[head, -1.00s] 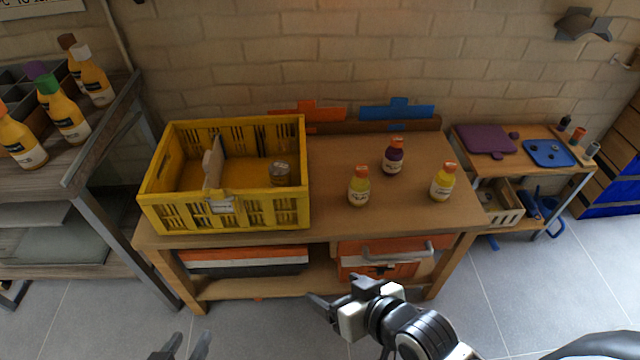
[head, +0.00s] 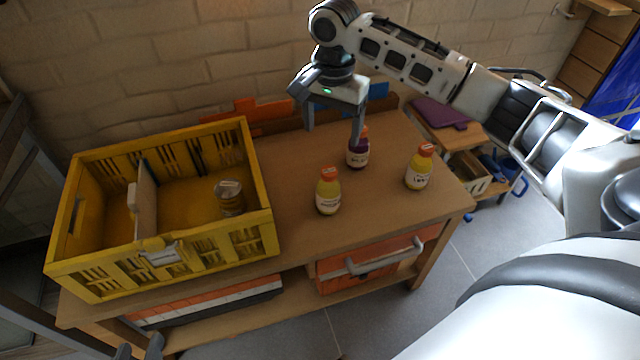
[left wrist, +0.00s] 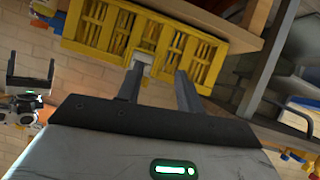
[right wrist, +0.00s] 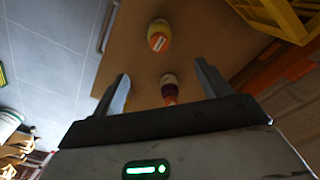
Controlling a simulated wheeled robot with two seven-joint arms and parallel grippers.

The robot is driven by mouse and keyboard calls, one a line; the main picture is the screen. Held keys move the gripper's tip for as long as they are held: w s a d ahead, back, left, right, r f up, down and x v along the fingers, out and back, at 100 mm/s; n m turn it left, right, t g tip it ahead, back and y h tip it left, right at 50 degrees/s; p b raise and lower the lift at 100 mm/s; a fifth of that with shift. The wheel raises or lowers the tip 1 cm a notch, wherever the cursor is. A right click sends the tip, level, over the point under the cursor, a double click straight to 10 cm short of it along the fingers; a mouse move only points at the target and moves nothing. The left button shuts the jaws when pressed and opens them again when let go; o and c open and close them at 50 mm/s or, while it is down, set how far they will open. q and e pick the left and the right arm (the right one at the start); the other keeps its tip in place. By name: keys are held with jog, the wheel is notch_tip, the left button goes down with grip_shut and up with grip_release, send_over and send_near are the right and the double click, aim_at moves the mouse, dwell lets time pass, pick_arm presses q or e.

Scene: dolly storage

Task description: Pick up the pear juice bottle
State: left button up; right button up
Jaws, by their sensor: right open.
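Three capped bottles stand upright on the wooden table: a pale yellow one (head: 328,192) nearest the crate, a purple one (head: 356,153) behind it, and another yellow one (head: 418,170) to the right. Their labels are too small to tell which is pear. My right gripper (head: 333,122) is open and empty above the table, with one finger overlapping the purple bottle in the head view. In the right wrist view the purple bottle (right wrist: 169,90) shows between the fingers and a yellow bottle (right wrist: 158,38) beyond. My left gripper (left wrist: 159,72) is open and empty, low before the table.
Orange and blue boards stand along the back edge by the brick wall.

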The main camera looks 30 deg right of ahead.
aim_at(329, 180)
jog(key=f+b, duration=0.1)
jog(key=f, duration=0.3)
jog(key=f+b, duration=0.1)
jog(key=f, duration=0.4)
jog(key=shift+s+f, duration=0.2)
jog(key=shift+f, duration=0.05)
jog(key=f, duration=0.2)
jog(key=f+b, duration=0.1)
jog(key=f, duration=0.2)
jog(key=shift+a+f+b, duration=0.25)
jog(key=shift+f+b, duration=0.05)
jog(key=shift+b, duration=0.1)
pick_arm(q)
jog(key=shift+g, duration=0.5)
jog(key=f, duration=0.3)
jog(key=d+f, duration=0.1)
jog(key=f, duration=0.1)
jog(key=shift+s+f, duration=0.15)
jog(key=shift+f, duration=0.05)
jog(key=shift+r, duration=0.15)
pick_arm(e)
jog(key=c, duration=1.3)
